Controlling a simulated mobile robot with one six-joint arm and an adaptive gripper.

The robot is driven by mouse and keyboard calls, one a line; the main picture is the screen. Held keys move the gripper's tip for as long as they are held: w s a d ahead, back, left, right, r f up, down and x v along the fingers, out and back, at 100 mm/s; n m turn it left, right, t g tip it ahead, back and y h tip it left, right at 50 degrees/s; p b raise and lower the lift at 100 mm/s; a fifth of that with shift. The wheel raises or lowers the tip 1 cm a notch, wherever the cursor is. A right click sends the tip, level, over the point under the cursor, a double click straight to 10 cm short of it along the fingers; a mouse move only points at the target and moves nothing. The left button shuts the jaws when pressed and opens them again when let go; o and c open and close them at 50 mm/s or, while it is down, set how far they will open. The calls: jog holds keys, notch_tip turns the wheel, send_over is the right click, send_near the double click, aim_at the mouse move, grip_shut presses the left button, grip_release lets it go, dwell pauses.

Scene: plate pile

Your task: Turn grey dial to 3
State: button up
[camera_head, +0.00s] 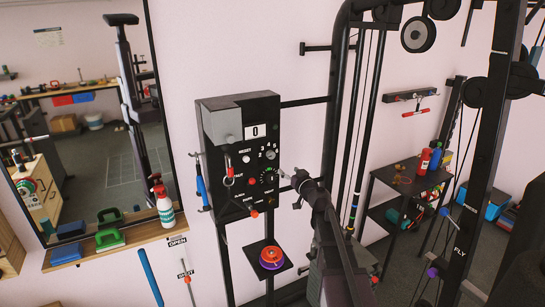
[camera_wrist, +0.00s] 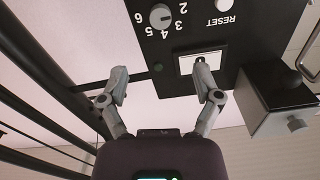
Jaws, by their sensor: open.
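The grey dial (camera_head: 270,154) is a small round knob on the front of a black control box (camera_head: 237,184), with white numbers around it. In the wrist view the dial (camera_wrist: 160,17) shows at the top edge, with the numbers 2 to 6 upside down beside it. I cannot tell which number it points to. My gripper (camera_wrist: 162,72) is open and empty, its two fingers apart below the dial in the wrist view. One finger partly covers the white display (camera_wrist: 185,63). In the head view my gripper (camera_head: 290,176) is in front of the box, beside the dials.
The display (camera_head: 255,131) reads 0. A RESET button (camera_head: 246,159), a green-marked dial (camera_head: 267,178) and a red hook (camera_head: 229,174) are on the box. A small shelf with coloured discs (camera_head: 271,258) stands below. Black frame posts (camera_head: 338,110) stand right of the box.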

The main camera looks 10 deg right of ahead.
aim_at(272, 156)
jog(key=x, duration=1.3)
jog(key=shift+w+a, duration=0.1)
jog(key=shift+w, duration=0.25)
jog(key=shift+c, duration=0.2)
grip_shut()
